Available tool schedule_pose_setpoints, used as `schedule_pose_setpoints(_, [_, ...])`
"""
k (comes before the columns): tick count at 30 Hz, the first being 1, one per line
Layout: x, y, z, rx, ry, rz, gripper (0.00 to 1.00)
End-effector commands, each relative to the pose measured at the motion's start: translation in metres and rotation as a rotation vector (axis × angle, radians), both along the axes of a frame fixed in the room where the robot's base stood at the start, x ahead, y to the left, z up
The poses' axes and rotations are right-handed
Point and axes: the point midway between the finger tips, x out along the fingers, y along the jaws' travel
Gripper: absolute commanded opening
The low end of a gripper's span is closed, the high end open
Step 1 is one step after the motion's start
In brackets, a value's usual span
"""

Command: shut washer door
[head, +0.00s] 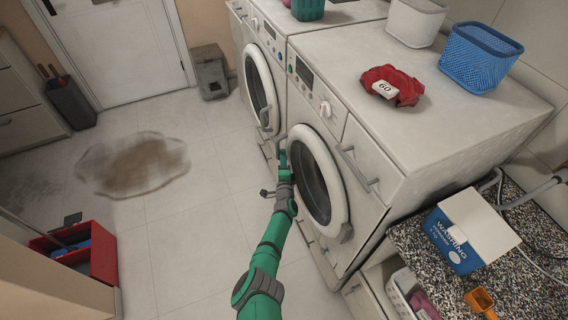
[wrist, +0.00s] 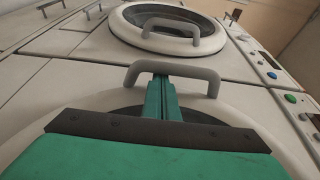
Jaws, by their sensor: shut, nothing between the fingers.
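The near washer's round door (head: 335,215) has a thick white ring and dark glass. It looks flush with or very close to the washer front (head: 366,190); I cannot tell whether it is latched. My gripper (head: 283,158) is at the door's left edge, its fingers together and empty. In the wrist view the green fingers (wrist: 162,98) point at the door's grey loop handle (wrist: 205,76) and overlap its opening. I cannot tell whether they touch it. The door ring (wrist: 245,108) shows behind, partly hidden by my gripper.
A second washer's round door (head: 251,72) is beyond, with its own handle (head: 264,118). A red cloth (head: 408,92) and blue basket (head: 483,50) sit on top of the near washer. A red box (head: 104,258) and brown stain (head: 135,165) are on the floor at left.

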Motion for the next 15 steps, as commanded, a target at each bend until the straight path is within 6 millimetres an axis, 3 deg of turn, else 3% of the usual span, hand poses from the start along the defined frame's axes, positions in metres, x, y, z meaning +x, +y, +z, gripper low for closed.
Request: schedule_pose_setpoints(15, [-0.059, 0.001, -0.001, -0.003, 0.001, 0.001, 0.0])
